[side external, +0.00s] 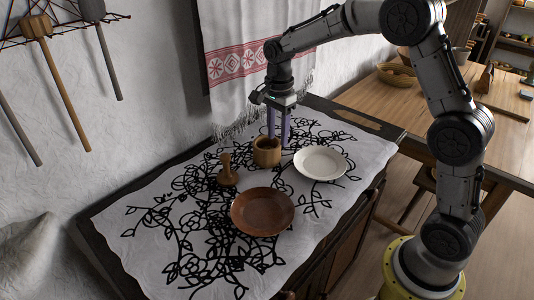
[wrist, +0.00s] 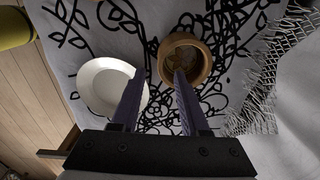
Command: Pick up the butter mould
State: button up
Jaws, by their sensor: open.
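A hollow round wooden cup (side external: 267,157) stands upright on the cloth; a small wooden stamp with an upright knob handle (side external: 227,177) stands to its left. I cannot tell for sure which of the two is the butter mould. My gripper (side external: 278,138) is open and empty, pointing down just above and beside the cup. In the wrist view, the gripper (wrist: 159,75) has its right finger overlapping the opening of the cup (wrist: 186,46), and its left finger overlaps the plate's edge. Whether a finger touches the cup cannot be told. The stamp does not show in the wrist view.
A white plate (side external: 320,164) lies right of the cup, and a brown bowl (side external: 262,212) lies in front. The patterned cloth (side external: 165,240) has free room at the left front. A fringed towel (side external: 240,75) hangs behind. A wooden table (side external: 430,105) stands at right.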

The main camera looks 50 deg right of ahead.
aim_at(276, 149)
jog(key=f, duration=0.5)
jog(key=shift+a, duration=0.2)
grip_shut()
jog(key=shift+w, duration=0.1)
dwell(1.1)
